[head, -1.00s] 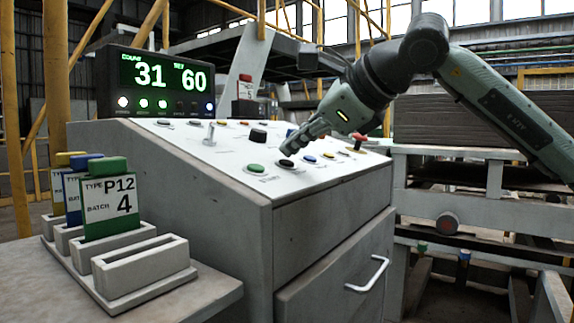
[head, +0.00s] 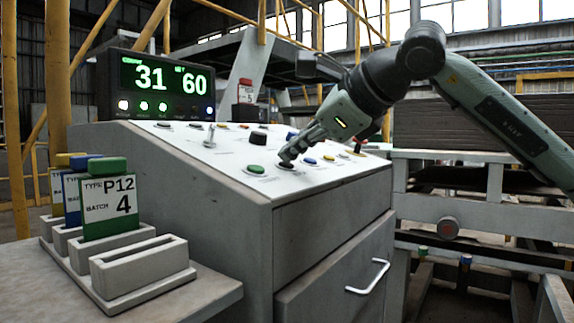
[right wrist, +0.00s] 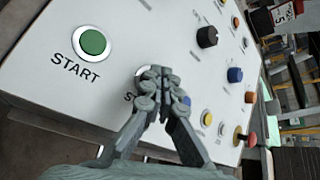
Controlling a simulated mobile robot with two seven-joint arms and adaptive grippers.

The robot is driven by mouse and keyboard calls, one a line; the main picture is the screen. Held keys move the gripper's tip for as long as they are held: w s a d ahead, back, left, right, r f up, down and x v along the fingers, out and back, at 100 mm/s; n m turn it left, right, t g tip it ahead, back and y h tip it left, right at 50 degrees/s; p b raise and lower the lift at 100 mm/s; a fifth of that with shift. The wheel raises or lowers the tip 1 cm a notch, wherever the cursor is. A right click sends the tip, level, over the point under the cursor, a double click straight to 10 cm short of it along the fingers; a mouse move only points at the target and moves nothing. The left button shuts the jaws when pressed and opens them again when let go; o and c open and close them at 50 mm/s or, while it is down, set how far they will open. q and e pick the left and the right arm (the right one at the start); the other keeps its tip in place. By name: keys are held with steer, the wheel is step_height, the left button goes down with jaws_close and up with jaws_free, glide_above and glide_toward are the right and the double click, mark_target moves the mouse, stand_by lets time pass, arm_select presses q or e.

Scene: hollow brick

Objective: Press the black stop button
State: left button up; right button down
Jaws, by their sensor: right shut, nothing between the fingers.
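The black stop button (head: 287,166) sits on the sloped white panel, just right of the green button (head: 256,169). My right gripper (head: 288,157) is shut and empty, its fingertips pointing down at the black button. In the right wrist view the closed fingers (right wrist: 159,84) cover most of the button. Only part of its pale ring (right wrist: 143,70) and the start of its label show. I cannot tell whether the fingertips touch it or whether it is pressed down. My left gripper is not in view.
The green START button (right wrist: 93,42) is close by. A black knob (head: 258,138), a lever (head: 209,135) and several coloured buttons share the panel. The display (head: 160,82) reads 31 and 60. Batch cards (head: 108,200) stand in a holder at front left.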

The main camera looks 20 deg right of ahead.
steer(key=shift+f, duration=0.15)
stand_by(0.3)
steer(key=shift+s+d+r+p, duration=0.15)
steer(key=shift+r+p, duration=0.2)
steer(key=shift+r, duration=0.45)
steer(key=r+p, duration=0.2)
steer(key=r, duration=0.1)
steer(key=s+r+p, duration=0.1)
steer(key=shift+d+r, duration=0.4)
